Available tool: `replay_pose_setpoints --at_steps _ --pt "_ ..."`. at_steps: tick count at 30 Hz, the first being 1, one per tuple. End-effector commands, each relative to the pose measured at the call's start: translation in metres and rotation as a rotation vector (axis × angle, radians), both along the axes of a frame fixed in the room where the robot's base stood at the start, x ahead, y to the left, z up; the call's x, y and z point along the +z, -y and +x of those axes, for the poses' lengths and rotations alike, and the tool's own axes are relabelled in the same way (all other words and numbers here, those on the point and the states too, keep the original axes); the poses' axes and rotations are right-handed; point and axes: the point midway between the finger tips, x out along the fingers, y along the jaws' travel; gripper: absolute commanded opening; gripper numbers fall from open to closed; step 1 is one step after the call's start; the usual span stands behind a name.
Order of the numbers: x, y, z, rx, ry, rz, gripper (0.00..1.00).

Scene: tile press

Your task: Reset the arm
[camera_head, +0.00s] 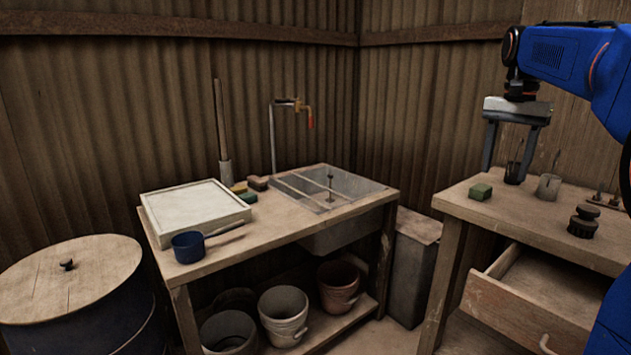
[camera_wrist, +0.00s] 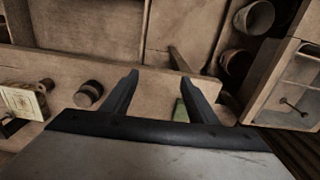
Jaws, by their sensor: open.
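My gripper (camera_head: 503,174) is raised on the blue arm at the right of the head view, over the right-hand bench (camera_head: 465,208). Its two grey fingers point down and are spread apart, with nothing between them. In the wrist view my gripper (camera_wrist: 160,77) shows the same two spread fingers. A small green block (camera_head: 480,191) lies on the bench near the fingers. It shows in the wrist view (camera_wrist: 180,110), partly hidden by a finger.
A grey cup (camera_head: 548,187) and a dark round object (camera_head: 584,220) stand on the bench. Its drawer (camera_head: 527,303) is pulled open. The left table (camera_head: 278,228) holds a white tray (camera_head: 197,208), a blue pan (camera_head: 188,247) and a sink (camera_head: 345,185). A lidded barrel (camera_head: 70,280) stands left.

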Motion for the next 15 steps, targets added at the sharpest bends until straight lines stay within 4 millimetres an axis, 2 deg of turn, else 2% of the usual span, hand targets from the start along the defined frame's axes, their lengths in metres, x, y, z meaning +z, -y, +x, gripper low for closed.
replay_pose_setpoints --at_steps 8,15 --pt "-0.008 -0.018 -0.021 0.067 0.031 -0.01 0.54" --pt "-0.025 -0.042 -0.053 0.162 0.072 -0.025 0.54"
